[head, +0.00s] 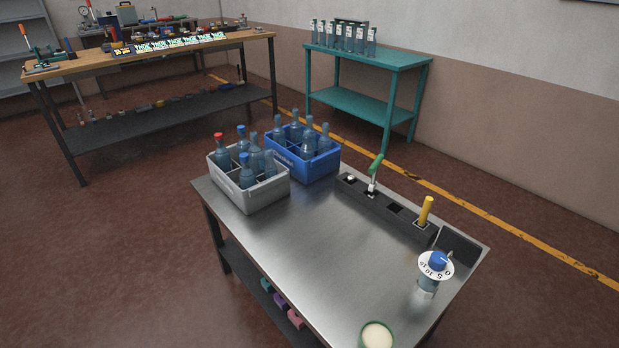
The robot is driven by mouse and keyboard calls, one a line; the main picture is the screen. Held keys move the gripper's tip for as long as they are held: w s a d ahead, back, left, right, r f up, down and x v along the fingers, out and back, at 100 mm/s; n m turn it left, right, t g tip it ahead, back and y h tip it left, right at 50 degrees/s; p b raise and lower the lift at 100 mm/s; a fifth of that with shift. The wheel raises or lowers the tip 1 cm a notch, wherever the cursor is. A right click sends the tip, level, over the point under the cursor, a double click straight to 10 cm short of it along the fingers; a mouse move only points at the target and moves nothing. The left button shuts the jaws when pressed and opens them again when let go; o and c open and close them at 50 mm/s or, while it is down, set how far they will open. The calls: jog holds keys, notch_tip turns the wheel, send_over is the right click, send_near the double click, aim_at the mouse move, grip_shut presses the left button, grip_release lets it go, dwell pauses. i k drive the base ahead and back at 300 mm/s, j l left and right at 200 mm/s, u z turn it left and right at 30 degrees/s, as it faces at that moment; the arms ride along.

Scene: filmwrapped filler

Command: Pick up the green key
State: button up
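A green key (375,164) stands on the steel table, in a dark slotted block (362,188) along the table's right back edge. Its green handle leans to the upper right above a pale metal shank. A yellow-handled piece (426,210) stands upright in the same block, nearer the right end. My gripper is not in view.
A grey crate (268,192) and a blue crate (318,166) with bottles stand at the table's left back. A dial-topped bottle (427,288) and a green-rimmed round container (376,336) are at the front right. The steel table's (310,235) middle is clear.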

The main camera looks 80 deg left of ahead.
aim_at(373, 169)
jog(key=u, duration=2.05)
jog(key=i+j+z, duration=0.1)
jog(key=j+z, duration=0.3)
jog(key=i+j+z, duration=0.1)
jog(key=z, duration=0.3)
jog(key=j+z, duration=0.4)
jog(key=j, duration=2.6)
